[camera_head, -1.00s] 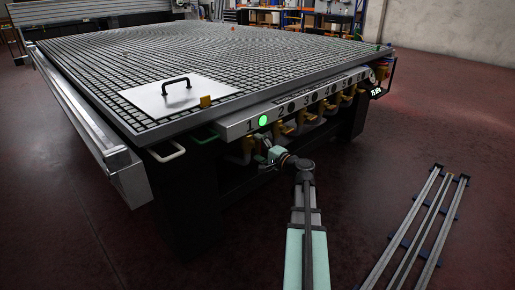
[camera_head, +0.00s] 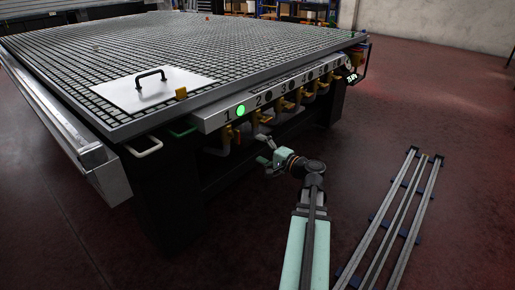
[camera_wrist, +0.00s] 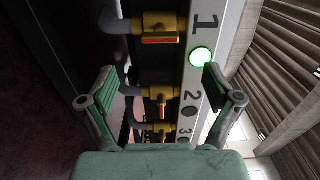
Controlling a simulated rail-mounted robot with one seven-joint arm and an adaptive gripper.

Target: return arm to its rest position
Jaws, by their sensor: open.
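My arm reaches up from the bottom of the head view, and my gripper (camera_head: 268,160) is in front of the table's front side, below the numbered panel (camera_head: 290,88). In the wrist view my gripper (camera_wrist: 160,95) has its two green fingers wide apart with nothing between them. Beyond the fingers are yellow valves (camera_wrist: 160,28) and the panel with numbers 1, 2 and 3. The fingers appear apart from the valves. The light by number 1 (camera_head: 241,111) glows green; the other lights that I can make out are dark.
The grid table (camera_head: 200,50) bears a white plate (camera_head: 140,92) with a black handle near its front left corner. Rails (camera_head: 395,220) lie on the floor at right. A white handle (camera_head: 145,148) sticks out under the table corner. The red floor around my arm is otherwise open.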

